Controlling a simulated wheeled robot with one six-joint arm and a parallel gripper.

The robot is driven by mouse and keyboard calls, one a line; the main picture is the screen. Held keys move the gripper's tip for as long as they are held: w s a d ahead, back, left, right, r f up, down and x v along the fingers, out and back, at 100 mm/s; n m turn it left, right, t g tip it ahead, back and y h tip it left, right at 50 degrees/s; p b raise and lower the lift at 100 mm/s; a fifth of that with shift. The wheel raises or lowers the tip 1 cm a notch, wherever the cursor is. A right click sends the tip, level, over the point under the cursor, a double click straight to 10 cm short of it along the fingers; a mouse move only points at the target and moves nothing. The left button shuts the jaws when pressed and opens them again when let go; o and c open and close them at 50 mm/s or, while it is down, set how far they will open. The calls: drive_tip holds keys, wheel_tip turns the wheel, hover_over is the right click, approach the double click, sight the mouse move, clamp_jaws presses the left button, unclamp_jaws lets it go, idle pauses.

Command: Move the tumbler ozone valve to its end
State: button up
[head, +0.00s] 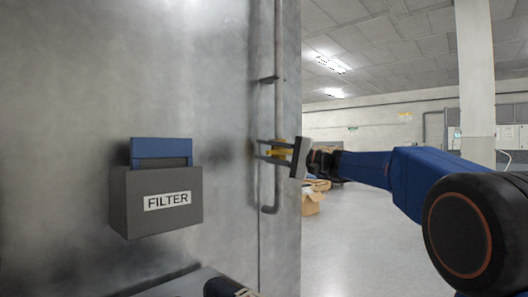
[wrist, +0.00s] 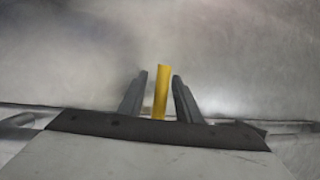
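The tumbler ozone valve shows as a yellow lever (head: 279,148) on a thin vertical pipe (head: 277,100) along the right edge of the metal cabinet. My gripper (head: 260,149) reaches it from the right, with its fingers pointing at the cabinet face. In the wrist view the yellow lever (wrist: 161,92) stands upright between the two dark fingers of my gripper (wrist: 158,92). The lever's base is hidden behind the gripper's body.
A grey box labelled FILTER (head: 158,202) with a blue top sticks out of the metal cabinet (head: 70,80) left of the valve. Cardboard boxes (head: 312,203) lie on the floor behind my gripper. The floor (head: 355,245) to the right is open, with a white pillar (head: 474,80) farther back.

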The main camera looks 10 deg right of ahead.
drive_tip(key=shift+w+a, duration=0.1)
drive_tip(key=shift+a, duration=0.05)
clamp_jaws()
drive_tip(key=shift+r, duration=0.15)
drive_tip(key=w+d+r+m+t+h, duration=0.1)
drive_tip(key=r+m+t, duration=0.3)
drive_tip(key=m, duration=0.4)
drive_tip(key=w+d+r+m+t+h, duration=0.2)
drive_tip(key=d+r+m+t, duration=0.1)
drive_tip(key=m, duration=0.5)
drive_tip(key=shift+w+d+r+t, duration=0.15)
drive_tip(key=shift+d+r+t, duration=0.2)
drive_tip(key=shift+r, duration=0.2)
drive_tip(key=shift+m, duration=0.3)
